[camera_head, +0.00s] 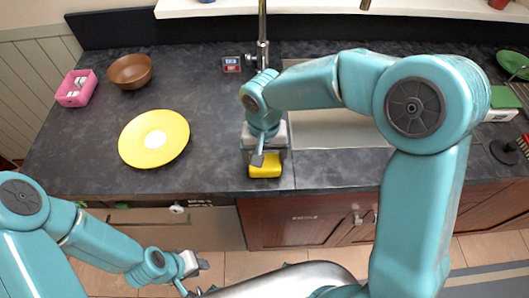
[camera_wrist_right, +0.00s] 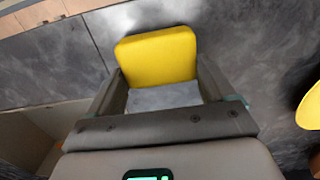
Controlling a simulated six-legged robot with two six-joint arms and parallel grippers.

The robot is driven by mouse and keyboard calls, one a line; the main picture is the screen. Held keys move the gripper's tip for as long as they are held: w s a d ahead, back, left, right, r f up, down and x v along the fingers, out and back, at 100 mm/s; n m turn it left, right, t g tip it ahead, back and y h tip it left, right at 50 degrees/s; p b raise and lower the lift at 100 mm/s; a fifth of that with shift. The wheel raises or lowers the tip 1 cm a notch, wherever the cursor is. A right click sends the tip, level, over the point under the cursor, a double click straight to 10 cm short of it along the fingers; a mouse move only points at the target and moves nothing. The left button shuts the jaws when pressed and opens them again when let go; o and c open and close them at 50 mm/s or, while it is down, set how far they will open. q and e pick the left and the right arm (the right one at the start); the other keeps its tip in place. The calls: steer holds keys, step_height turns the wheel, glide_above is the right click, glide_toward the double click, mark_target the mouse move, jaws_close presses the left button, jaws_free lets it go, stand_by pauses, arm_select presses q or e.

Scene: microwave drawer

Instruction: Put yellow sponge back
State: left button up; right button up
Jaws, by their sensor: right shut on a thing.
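The yellow sponge (camera_head: 265,168) is between the fingers of my right gripper (camera_head: 264,157), by the front edge of the dark counter (camera_head: 215,80). In the right wrist view the sponge (camera_wrist_right: 157,55) sits between the two fingertips, with grey counter behind it. My right gripper is shut on it. I cannot tell whether the sponge touches the counter. My left gripper (camera_head: 195,277) is low in front of the cabinets, its fingers apart and empty.
A yellow plate (camera_head: 154,138), brown bowl (camera_head: 130,70) and pink holder (camera_head: 76,88) are on the counter's left. The faucet (camera_head: 262,40) and sink (camera_head: 335,130) are at the middle, partly behind my right arm. Green dishes (camera_head: 512,62) are at far right.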

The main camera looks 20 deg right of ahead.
steer(key=shift+f, duration=0.2)
steer(key=o, duration=1.7)
steer(key=shift+w+a, duration=0.1)
steer(key=shift+r, duration=0.4)
step_height(320, 180, up, 12)
steer(key=shift+f, duration=0.15)
